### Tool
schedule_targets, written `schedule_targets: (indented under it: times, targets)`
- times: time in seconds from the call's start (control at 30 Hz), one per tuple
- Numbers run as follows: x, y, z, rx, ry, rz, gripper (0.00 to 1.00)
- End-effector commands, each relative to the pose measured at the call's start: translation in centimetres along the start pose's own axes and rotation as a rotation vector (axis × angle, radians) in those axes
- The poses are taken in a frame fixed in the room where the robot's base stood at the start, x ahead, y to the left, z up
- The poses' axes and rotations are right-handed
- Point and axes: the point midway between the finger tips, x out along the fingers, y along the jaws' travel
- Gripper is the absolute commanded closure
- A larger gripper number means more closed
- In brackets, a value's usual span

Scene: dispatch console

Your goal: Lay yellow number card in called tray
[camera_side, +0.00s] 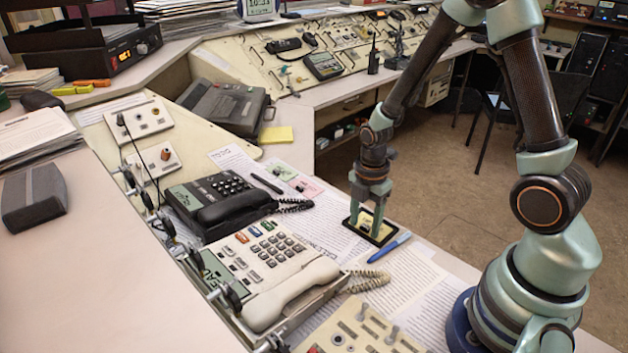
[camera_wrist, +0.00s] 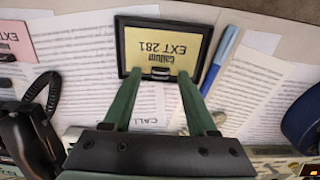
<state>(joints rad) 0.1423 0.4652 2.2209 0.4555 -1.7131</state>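The yellow number card (camera_wrist: 163,48), marked "Callum EXT 281", lies inside the black-rimmed tray (camera_wrist: 120,48) in the wrist view. A small dark tab sits at the card's near edge. My gripper (camera_wrist: 160,74) is open, one finger on each side of the tab, with gaps showing between. In the side view my gripper (camera_side: 365,226) points straight down over the tray (camera_side: 381,240), and its fingers hide part of the card. A pink card (camera_side: 306,187) and a green card (camera_side: 280,170) lie on the papers behind.
A blue pen (camera_side: 389,247) lies close beside the tray. A black phone (camera_side: 222,203) and a cream phone (camera_side: 262,275) stand left of it, with coiled cords. Printed sheets (camera_side: 400,283) cover the desk, whose edge drops to the floor just right of the tray.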

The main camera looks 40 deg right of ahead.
Motion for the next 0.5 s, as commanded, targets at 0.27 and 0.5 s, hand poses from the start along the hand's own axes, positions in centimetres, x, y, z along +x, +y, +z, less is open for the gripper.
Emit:
schedule_targets:
  times: [0.27,0.5]
  targets:
    - [-1.0,0.1,0.0,0.000,0.000,0.003,0.42]
    - [-4.7,0.2,0.0,0.000,-0.001,0.008,0.42]
